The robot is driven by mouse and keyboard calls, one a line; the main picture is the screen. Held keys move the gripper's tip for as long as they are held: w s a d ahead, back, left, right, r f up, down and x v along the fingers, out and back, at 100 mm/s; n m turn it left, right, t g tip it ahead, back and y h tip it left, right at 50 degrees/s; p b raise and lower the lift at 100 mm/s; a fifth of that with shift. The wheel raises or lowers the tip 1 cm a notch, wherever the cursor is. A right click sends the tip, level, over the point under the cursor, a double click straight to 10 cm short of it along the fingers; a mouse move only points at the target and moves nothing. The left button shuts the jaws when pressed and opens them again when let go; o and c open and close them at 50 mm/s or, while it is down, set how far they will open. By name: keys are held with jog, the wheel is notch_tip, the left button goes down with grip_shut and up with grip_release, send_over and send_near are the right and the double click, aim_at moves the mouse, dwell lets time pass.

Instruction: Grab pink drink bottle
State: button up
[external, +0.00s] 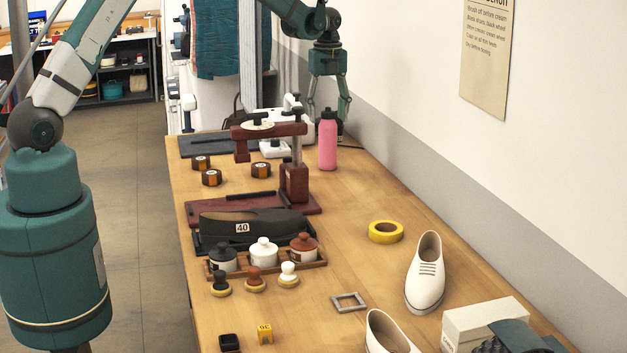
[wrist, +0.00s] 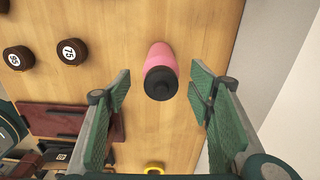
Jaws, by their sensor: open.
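The pink drink bottle (external: 327,144) stands upright at the far end of the wooden table, near the wall. It has a dark cap. In the wrist view the bottle (wrist: 160,70) is seen from above, with its black cap towards the camera. My gripper (external: 328,112) is above the bottle, pointing down, with its fingers spread. In the wrist view my gripper (wrist: 163,100) is open, with a green-padded finger on either side of the bottle and gaps between. The fingers do not appear to touch it.
A dark red press stand (external: 295,180) is just left of the bottle. Small dark round tins (external: 261,170) lie further left. The wall (external: 400,110) runs close on the right. Yellow tape (external: 386,231) and white shoes (external: 427,275) lie nearer the camera.

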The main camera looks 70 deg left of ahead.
aim_at(328, 127)
jog(key=shift+f, duration=0.1)
jog(key=shift+f+p, duration=0.3)
jog(key=shift+f, duration=2.25)
jog(key=c, duration=1.3)
jog(key=shift+r, duration=0.2)
jog(key=shift+r+b, duration=0.3)
jog(key=shift+r, duration=4.55)
